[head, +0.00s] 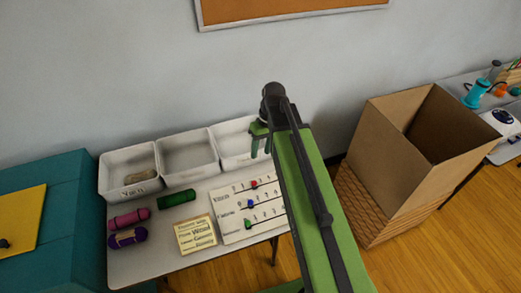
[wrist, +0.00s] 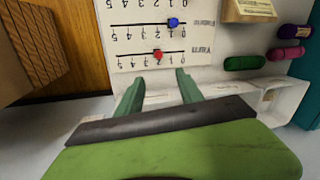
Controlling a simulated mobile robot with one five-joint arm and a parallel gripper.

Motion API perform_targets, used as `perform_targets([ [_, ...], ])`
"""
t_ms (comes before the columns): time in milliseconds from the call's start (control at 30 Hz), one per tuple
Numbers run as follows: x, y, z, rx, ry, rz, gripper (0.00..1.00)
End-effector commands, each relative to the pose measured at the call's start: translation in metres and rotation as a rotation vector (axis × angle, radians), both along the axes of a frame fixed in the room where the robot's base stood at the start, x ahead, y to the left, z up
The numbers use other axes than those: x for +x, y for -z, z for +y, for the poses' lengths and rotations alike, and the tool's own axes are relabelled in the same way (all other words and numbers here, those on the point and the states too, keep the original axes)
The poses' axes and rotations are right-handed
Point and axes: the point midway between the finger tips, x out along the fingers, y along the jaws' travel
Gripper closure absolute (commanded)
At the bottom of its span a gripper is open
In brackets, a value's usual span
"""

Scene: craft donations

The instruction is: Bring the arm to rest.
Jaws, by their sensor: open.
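My gripper (head: 260,143) is at the end of my raised green arm, over the right end of the white bins in the head view. In the wrist view its two green fingers (wrist: 158,92) stand apart with nothing between them. My arm hides part of the table's right side.
A white bin row (head: 165,189) stands along the wall side of the table. Green (head: 177,199), pink (head: 129,218) and purple (head: 127,239) rolls and a text card (head: 195,235) lie in front. A large open cardboard box (head: 387,150) stands right of my arm. A teal cabinet (head: 60,220) is left.

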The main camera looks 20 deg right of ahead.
Motion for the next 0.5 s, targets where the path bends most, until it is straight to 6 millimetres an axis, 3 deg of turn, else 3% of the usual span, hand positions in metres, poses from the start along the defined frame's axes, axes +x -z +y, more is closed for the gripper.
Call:
perform_targets([
  [300,-0.002,0.001,0.001,-0.003,0.004,0.001,0.56],
  [500,-0.046,0.005,0.028,-0.142,0.183,-0.011,0.56],
])
